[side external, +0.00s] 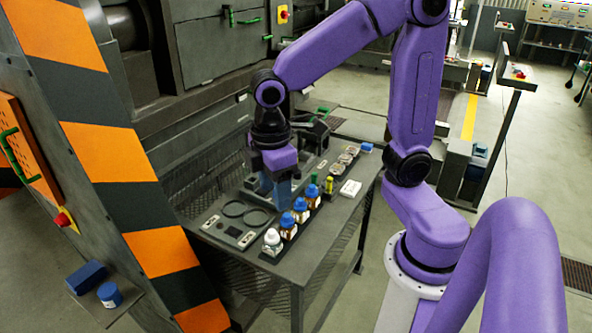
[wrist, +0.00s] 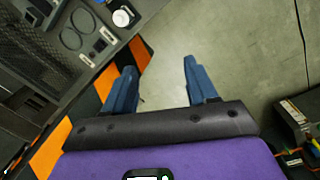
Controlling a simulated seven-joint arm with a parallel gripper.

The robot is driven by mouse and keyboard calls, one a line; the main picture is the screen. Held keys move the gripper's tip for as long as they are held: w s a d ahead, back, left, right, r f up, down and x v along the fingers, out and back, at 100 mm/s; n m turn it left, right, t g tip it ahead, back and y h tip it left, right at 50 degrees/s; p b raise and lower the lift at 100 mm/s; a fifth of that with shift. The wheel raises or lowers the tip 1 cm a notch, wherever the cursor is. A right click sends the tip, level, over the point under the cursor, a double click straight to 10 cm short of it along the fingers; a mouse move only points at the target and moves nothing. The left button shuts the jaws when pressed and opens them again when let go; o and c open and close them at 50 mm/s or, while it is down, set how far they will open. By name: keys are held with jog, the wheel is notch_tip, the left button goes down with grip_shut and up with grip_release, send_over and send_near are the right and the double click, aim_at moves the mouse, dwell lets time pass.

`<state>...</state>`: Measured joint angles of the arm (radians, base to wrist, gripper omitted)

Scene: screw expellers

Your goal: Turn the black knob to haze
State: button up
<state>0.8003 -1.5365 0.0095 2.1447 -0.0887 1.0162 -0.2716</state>
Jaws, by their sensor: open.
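My gripper (side external: 268,200) points down over the work table (side external: 300,262). In the wrist view its two blue fingers (wrist: 160,66) are spread wide, with only floor showing between them. A grey panel with two dark rings (side external: 236,212) lies on the table to the left of the gripper in the side view. The panel also shows at the top left of the wrist view (wrist: 76,30), with small pale labels on it. I cannot clearly pick out the black knob or read the word haze; some small dark parts on the panel are too small to tell.
A row of bottles, one with a white cap (side external: 272,241) and several with blue caps (side external: 287,219), stands in front of the gripper. An orange-and-black striped beam (side external: 130,200) rises at the left.

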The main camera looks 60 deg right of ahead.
jog(key=w+d, duration=0.4)
jog(key=w, duration=0.7)
jog(key=w+d+f+m+g+h, duration=0.1)
jog(key=w+d+f, duration=0.2)
jog(key=w+d, duration=0.5)
jog(key=w+d+f+m+g+h, duration=0.1)
jog(key=w+d+f, duration=0.3)
jog(key=d, duration=0.7)
jog(key=d+f+g, duration=0.2)
jog(key=d+f, duration=0.1)
jog(key=d, duration=1)
jog(key=x, duration=1.6)
jog(key=shift+w+d+f, duration=0.2)
jog(key=shift+w+f, duration=0.1)
jog(key=shift+f, duration=0.15)
jog(key=c, duration=1)
